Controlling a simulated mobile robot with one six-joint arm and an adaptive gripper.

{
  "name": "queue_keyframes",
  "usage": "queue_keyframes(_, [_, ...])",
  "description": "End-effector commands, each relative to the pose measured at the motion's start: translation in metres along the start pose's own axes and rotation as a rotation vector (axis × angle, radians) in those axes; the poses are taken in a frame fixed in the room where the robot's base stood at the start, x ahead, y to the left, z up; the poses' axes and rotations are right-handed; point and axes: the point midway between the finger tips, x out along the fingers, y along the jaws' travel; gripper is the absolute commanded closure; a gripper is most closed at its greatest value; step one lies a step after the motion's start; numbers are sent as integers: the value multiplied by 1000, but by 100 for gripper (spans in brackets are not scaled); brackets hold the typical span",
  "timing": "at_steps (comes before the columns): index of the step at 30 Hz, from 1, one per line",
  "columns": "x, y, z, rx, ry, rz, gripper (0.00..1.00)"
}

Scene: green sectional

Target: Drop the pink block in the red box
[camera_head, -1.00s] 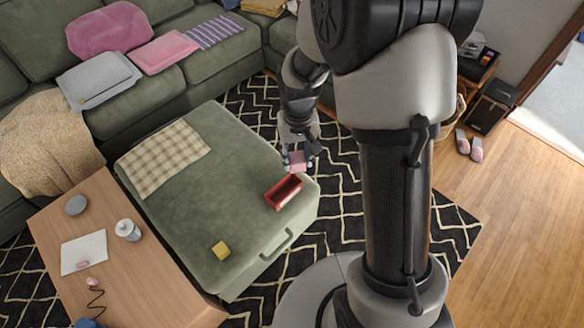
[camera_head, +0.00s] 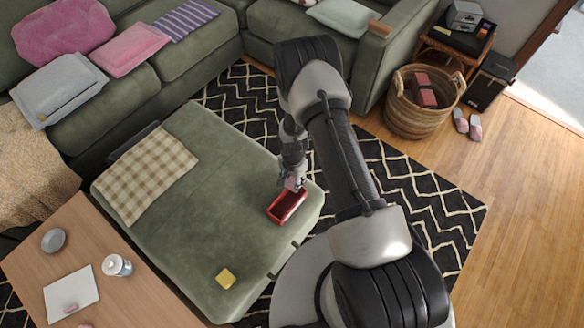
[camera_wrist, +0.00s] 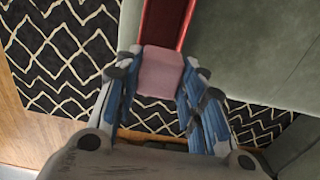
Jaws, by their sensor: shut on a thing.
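The pink block (camera_wrist: 160,74) is held between the fingers of my gripper (camera_wrist: 155,90), as the wrist view shows. In the head view my gripper (camera_head: 293,184) is at the far end of the red box (camera_head: 286,207), and the block is mostly hidden there. The red box sits on the green ottoman (camera_head: 190,240) near its right edge, its open top facing up. In the wrist view the red box (camera_wrist: 184,12) shows just beyond the block. I cannot tell whether the block is over the box's rim or beside it.
A yellow block (camera_head: 226,278) and a checkered cloth (camera_head: 148,172) lie on the ottoman. A wooden table (camera_head: 130,306) with a white jar (camera_head: 117,266) stands at the left. A wicker basket (camera_head: 412,118) stands on the floor at the upper right.

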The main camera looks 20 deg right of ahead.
Motion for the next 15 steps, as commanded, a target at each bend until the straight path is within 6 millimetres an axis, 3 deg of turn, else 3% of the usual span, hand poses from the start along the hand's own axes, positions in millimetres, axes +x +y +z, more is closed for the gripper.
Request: queue_keyframes(15, [21, 1, 0, 8, 0, 0, 87])
